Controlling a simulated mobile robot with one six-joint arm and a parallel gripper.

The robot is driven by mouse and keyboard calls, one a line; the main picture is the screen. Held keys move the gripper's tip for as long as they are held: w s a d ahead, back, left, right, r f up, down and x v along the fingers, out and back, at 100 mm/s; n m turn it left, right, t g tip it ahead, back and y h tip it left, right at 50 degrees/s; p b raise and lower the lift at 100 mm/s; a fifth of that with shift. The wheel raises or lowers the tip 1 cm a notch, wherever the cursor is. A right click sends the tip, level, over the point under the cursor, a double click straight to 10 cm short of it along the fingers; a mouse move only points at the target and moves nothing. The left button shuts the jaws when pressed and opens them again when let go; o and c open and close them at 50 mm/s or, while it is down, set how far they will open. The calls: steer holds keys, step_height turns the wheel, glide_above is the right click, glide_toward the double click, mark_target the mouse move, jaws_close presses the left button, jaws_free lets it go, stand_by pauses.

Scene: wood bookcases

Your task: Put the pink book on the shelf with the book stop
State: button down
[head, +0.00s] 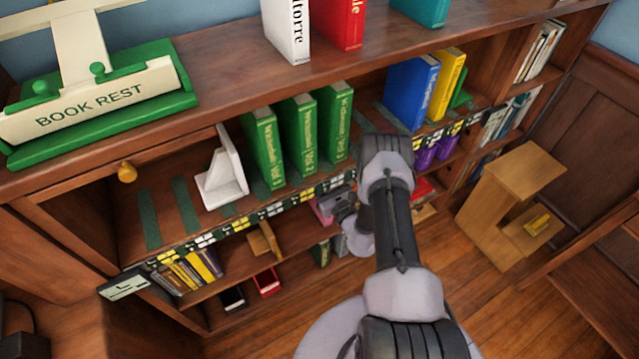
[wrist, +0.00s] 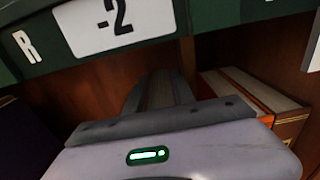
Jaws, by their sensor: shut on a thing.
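My gripper (head: 340,207) reaches in at the lower shelf, below the strip of labels, partly hidden by my arm. It is shut on the pink book (head: 322,214), of which only a small pink patch shows beside it. In the wrist view my gripper (wrist: 160,88) points into a dark shelf space under a label strip; no pink shows there. A white book stop (head: 224,178) stands on the upper shelf, left of the green books. A wooden, L-shaped stop (head: 264,241) stands on the lower shelf, left of my gripper.
Three green books (head: 300,134) stand on the upper shelf, with blue (head: 410,92) and yellow (head: 446,85) books farther right. The label strip (wrist: 130,22) hangs above my gripper. An orange-edged book (wrist: 288,122) lies to its right. Bare shelf shows beside the wooden stop.

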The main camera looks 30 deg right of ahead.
steer(key=shift+f+b, duration=0.45)
steer(key=shift+f, duration=0.55)
steer(key=c, duration=1)
jaws_free()
steer(key=shift+c, duration=0.2)
steer(key=s+p, duration=0.4)
steer(key=s, duration=0.8)
steer(key=shift+d+p, duration=0.2)
steer(key=shift+p, duration=0.1)
